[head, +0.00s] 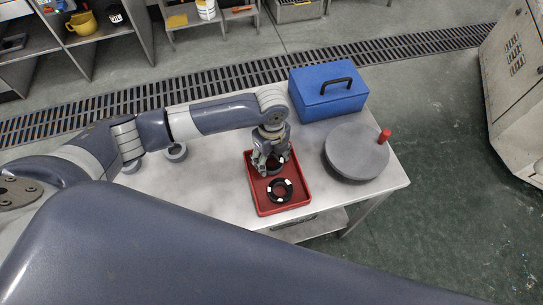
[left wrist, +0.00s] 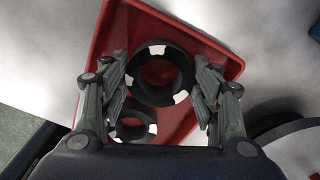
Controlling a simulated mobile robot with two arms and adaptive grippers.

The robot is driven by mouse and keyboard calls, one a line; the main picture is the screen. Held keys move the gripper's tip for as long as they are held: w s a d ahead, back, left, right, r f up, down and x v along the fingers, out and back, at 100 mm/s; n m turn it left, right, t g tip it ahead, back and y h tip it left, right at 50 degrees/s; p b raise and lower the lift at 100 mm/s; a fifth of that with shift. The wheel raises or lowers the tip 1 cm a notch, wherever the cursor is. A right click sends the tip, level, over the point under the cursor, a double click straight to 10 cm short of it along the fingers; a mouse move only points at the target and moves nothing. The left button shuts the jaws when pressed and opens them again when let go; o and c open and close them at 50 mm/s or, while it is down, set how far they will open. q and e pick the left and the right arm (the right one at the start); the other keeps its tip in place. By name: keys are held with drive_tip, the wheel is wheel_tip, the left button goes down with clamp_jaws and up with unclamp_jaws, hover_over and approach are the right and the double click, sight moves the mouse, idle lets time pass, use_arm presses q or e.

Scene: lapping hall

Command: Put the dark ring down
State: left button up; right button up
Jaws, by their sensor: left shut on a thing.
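A dark ring (left wrist: 160,72) with white marks sits between the fingers of my left gripper (head: 273,168), which is shut on it. In the head view the fingers largely hide this ring. The gripper points down over the back part of a red tray (head: 295,207). I cannot tell whether the held ring touches the tray floor. A second dark ring (head: 281,191) with white marks lies flat in the front part of the tray, and it also shows in the left wrist view (left wrist: 119,130). My right gripper is not in view.
The tray is on a light table (head: 211,195). A blue case (head: 315,105) with a black handle stands behind it. A round grey plate (head: 354,153) with a red knob (head: 384,136) is to the right. A grey round piece (head: 176,152) lies left, near my arm. The table's front left is clear.

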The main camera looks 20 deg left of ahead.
use_arm(q)
drive_tip(key=shift+f, duration=0.45)
drive_tip(key=o, duration=1.3)
drive_tip(key=shift+c, duration=0.2)
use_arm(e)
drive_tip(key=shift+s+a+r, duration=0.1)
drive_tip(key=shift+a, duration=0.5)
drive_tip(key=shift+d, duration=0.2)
use_arm(q)
drive_tip(key=shift+r, duration=0.3)
wheel_tip(320, 180, up, 12)
drive_tip(key=b, duration=0.1)
drive_tip(key=shift+f, duration=0.15)
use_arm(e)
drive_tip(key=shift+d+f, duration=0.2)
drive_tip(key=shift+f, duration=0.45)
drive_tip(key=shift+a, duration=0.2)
